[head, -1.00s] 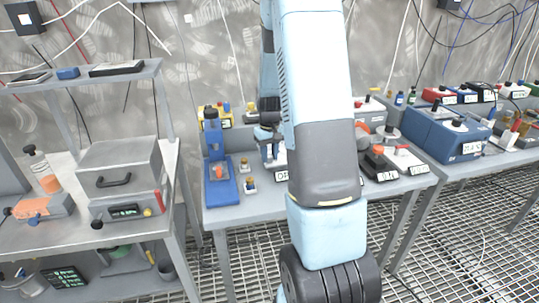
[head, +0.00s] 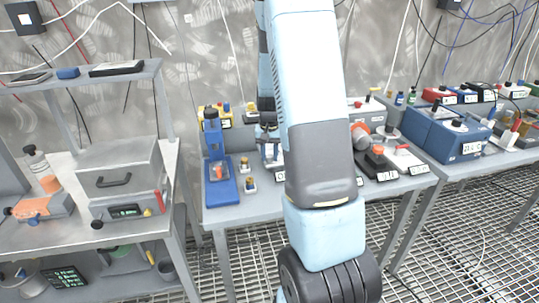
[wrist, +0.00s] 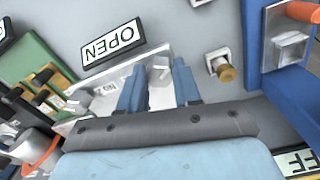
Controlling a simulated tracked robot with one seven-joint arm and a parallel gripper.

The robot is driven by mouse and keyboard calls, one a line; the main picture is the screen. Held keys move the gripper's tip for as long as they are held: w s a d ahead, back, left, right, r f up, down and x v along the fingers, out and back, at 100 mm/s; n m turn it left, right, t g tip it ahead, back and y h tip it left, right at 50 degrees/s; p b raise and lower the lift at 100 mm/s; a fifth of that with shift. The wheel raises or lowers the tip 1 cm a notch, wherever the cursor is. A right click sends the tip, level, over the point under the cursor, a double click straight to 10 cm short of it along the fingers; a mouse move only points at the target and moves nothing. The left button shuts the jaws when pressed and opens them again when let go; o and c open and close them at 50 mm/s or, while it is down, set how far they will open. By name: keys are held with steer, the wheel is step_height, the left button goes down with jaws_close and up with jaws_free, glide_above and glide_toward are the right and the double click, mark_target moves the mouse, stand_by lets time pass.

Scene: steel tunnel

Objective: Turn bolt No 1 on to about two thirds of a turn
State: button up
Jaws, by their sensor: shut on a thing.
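In the wrist view, my gripper (wrist: 159,72) has its two blue fingers either side of a small grey metal bolt (wrist: 160,66) and is shut on it. The bolt stands on a pale metal plate (wrist: 88,100) with a small label, upside down and hard to read. Another metal stud shows at the plate's left end. The fingers hide part of the bolt, so I cannot tell how far it is turned.
An OPEN sign (wrist: 113,43) lies behind the plate. A brass-knobbed fitting (wrist: 221,66) is right of my fingers, then a blue stand (head: 219,170). A green panel with black levers (wrist: 45,75) is to the left. More devices crowd the table (head: 235,212).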

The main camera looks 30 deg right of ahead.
mark_target(269, 156)
steer(key=shift+w+r, duration=0.1)
steer(key=o, duration=1.1)
steer(key=shift+c, duration=0.2)
step_height(269, 156, up, 14)
steer(key=shift+f, duration=0.25)
steer(key=s+a+r+n+t, duration=0.3)
steer(key=s+a+r, duration=0.7)
steer(key=s+r, duration=0.1)
steer(key=s+a+r+n+t, duration=0.1)
steer(key=s+a, duration=0.2)
steer(key=s, duration=0.4)
steer(key=s+a+r+n+t, duration=0.1)
steer(key=s+a, duration=0.3)
steer(key=s, duration=0.4)
steer(key=shift+n+t, duration=0.3)
steer(key=shift+n, duration=0.1)
